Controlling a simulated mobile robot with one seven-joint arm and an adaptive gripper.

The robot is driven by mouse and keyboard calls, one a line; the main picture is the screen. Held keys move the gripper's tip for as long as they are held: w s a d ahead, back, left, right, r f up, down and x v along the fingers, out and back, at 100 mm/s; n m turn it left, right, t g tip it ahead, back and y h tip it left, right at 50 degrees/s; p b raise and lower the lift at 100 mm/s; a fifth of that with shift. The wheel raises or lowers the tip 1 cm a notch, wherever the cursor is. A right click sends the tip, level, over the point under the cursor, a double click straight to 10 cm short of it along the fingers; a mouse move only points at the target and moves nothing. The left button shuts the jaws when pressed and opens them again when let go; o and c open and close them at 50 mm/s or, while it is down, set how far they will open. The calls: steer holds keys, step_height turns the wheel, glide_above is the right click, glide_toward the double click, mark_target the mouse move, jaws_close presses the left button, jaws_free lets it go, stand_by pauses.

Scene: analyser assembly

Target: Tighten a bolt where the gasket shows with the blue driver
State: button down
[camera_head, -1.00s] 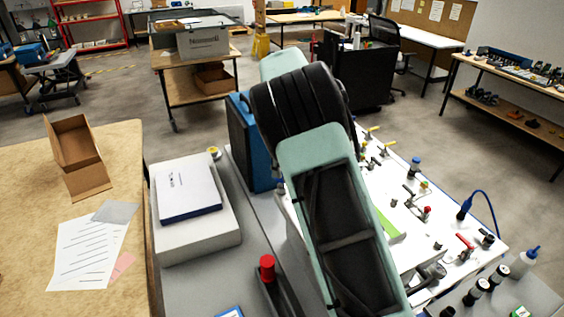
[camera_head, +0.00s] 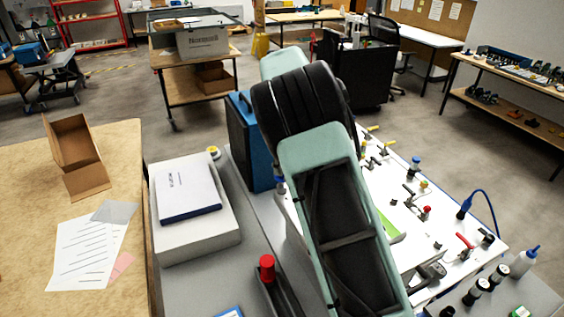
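A blue-handled tool (camera_head: 463,211) with a looped blue cord stands near the right edge of the white panel (camera_head: 395,205); it looks like the blue driver. The panel carries several small fittings, among them a red-topped one (camera_head: 427,210) and a red-handled one (camera_head: 465,241). I cannot make out single bolts or a gasket at this size. My arm crosses the middle of the view and hides the panel's left part. A dark part beside its lower end (camera_head: 432,272) may be my gripper; its fingers cannot be made out.
A grey bench surface with a white box (camera_head: 195,225), a blue case (camera_head: 245,145) and a red knob (camera_head: 267,268) lies left of my arm. Black cylinders (camera_head: 483,285) and a white bottle (camera_head: 525,262) stand at the lower right. A wooden table (camera_head: 120,150) is far left.

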steer(key=shift+w+r, duration=0.25)
steer(key=shift+r, duration=0.45)
steer(key=shift+s+r, duration=0.4)
steer(key=shift+r, duration=0.25)
steer(key=shift+w+r, duration=0.2)
steer(key=shift+r, duration=0.05)
steer(key=shift+s+r, duration=0.1)
steer(key=shift+r, duration=1.3)
